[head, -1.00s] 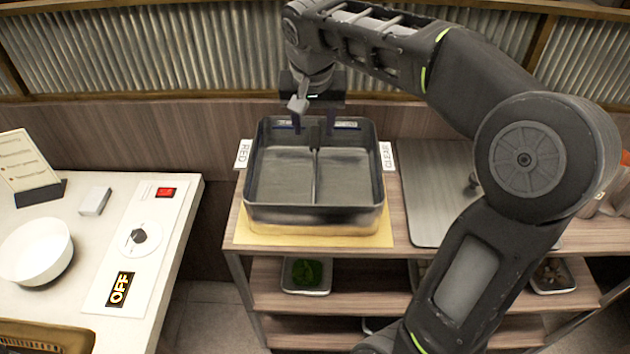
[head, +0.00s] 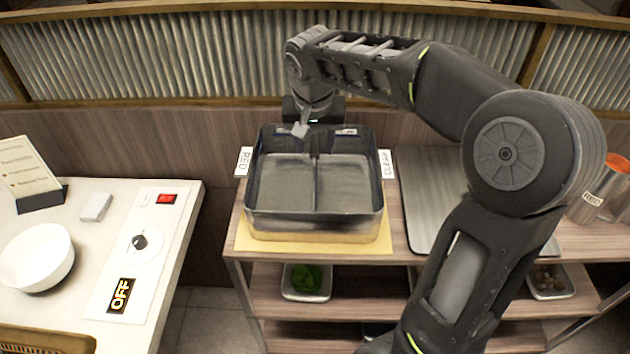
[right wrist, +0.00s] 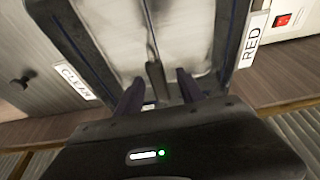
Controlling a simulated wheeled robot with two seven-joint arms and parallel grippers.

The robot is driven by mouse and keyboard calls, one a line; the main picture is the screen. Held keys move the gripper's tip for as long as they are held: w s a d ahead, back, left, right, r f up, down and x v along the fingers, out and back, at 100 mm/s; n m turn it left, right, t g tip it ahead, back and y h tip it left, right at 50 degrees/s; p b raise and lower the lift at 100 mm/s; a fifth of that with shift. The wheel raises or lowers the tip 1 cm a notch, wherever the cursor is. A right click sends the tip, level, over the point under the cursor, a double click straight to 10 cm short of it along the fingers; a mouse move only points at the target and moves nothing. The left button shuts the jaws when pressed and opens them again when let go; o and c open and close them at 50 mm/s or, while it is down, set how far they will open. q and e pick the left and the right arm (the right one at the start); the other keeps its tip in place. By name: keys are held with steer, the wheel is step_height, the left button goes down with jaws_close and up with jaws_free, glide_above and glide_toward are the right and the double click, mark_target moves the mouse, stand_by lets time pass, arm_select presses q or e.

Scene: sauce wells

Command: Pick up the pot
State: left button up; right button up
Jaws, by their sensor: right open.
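The pot (head: 374,200) is a rectangular metal pan with a centre divider, standing on a yellow mat (head: 243,241) on the wooden cart. Labels RED (head: 243,161) and CLEAR (head: 387,164) lie beside its far corners. My right gripper (head: 314,130) is at the pot's far wall, near the middle. In the right wrist view, its two dark fingers (right wrist: 158,92) are apart, on either side of the divider's end, with nothing held. Whether they touch the rim I cannot tell. The left gripper is not in view.
A metal tray (head: 424,210) lies right of the pot, partly behind my right arm. Metal cups (head: 606,188) stand farther right. A white counter (head: 100,222) at left holds a bowl (head: 37,257) and a knob panel marked OFF. A corrugated partition stands behind the cart.

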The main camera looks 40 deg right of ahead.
steer(key=x, duration=0.3)
steer(key=shift+d+f, duration=0.15)
steer(key=shift+f, duration=0.2)
steer(key=shift+c, duration=0.3)
jaws_close()
stand_by(0.4)
steer(key=shift+w+r, duration=0.1)
steer(key=shift+r, duration=0.05)
